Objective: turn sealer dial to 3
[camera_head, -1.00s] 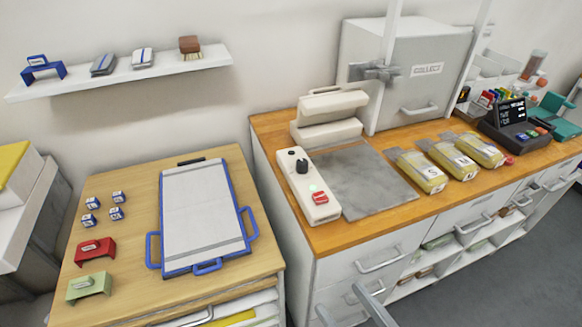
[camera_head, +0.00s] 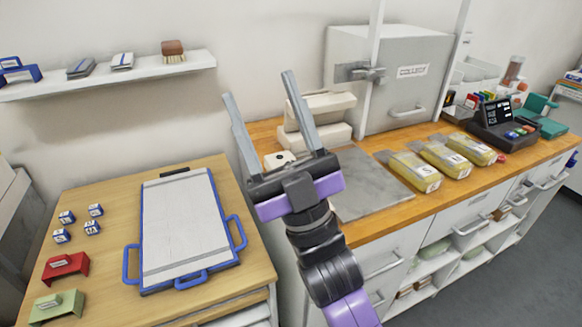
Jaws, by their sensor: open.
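The sealer (camera_head: 318,104) is a cream machine on the wooden counter, with its long bar at the back. Its control panel (camera_head: 278,159) reaches toward the front; only its far end shows past my gripper. The dial, a dark knob on that panel in the earlier frame, is hidden behind my gripper now. My gripper (camera_head: 258,86) is in front of the sealer in the picture, its two grey fingers pointing up and spread wide. Nothing is between the fingers. I cannot tell how far it is from the panel.
A grey mat (camera_head: 372,186) and several yellow packs (camera_head: 415,170) lie right of the sealer. A grey collect box (camera_head: 392,70) stands behind. On the left, a lower wooden table holds a blue-framed board (camera_head: 180,225). A white shelf (camera_head: 110,78) hangs above it.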

